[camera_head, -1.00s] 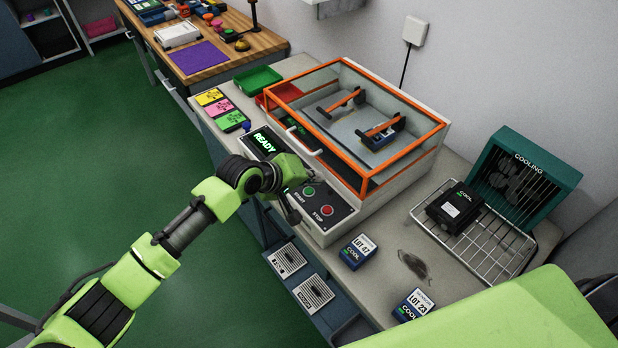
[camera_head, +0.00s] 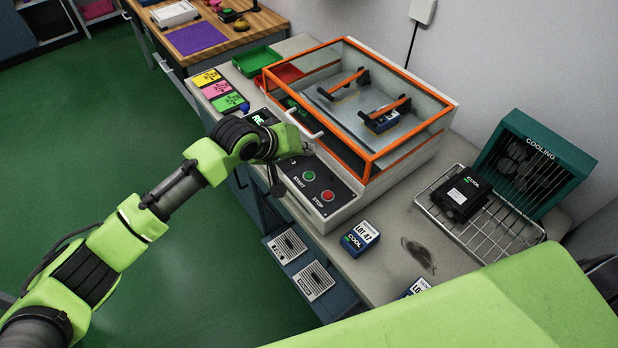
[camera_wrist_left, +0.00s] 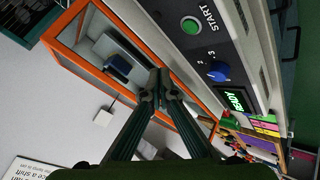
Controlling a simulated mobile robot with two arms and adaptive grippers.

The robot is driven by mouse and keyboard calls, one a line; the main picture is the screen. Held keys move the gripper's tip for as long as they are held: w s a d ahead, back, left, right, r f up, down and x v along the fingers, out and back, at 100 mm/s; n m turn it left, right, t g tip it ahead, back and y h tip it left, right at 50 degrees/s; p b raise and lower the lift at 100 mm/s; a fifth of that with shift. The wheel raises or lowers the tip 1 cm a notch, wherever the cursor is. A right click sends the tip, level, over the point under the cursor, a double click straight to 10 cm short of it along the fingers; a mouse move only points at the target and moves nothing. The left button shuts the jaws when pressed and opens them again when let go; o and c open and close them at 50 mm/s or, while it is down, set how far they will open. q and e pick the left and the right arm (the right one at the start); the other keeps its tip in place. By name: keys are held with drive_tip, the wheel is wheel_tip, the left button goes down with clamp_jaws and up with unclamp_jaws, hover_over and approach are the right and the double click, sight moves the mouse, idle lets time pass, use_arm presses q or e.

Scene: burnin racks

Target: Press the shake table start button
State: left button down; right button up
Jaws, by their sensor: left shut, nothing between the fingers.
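The shake table (camera_head: 405,160) has an orange-framed clear cover that is down, with a dark-blue unit under an orange clamp bar inside. On its front panel the green start button (camera_head: 309,176) sits left of the red stop button (camera_head: 328,195). The green button also shows in the left wrist view (camera_wrist_left: 190,26), near a blue knob (camera_wrist_left: 217,71) and the lit READY display (camera_wrist_left: 236,101). My left gripper (camera_wrist_left: 158,88) is shut and empty, apart from the button. In the head view my left wrist hides part of the panel and display. My right gripper is not seen.
A teal cooling fan (camera_head: 533,160) and wire rack (camera_head: 490,228) stand to the right, with a black unit (camera_head: 462,194) on the rack. A blue LOT 47 unit (camera_head: 360,238) lies on the bench. Coloured cards (camera_head: 217,91) and a green tray (camera_head: 257,61) lie at the left.

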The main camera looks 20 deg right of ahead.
use_arm(q)
drive_tip(key=b, duration=0.4)
hover_over(307, 176)
wheel_tip(307, 176, down, 4)
drive_tip(key=shift+f, duration=0.15)
drive_tip(key=shift+f+b, duration=0.3)
drive_tip(key=shift+f, duration=0.8)
drive_tip(key=shift+f, duration=0.2)
drive_tip(key=shift+f, duration=0.25)
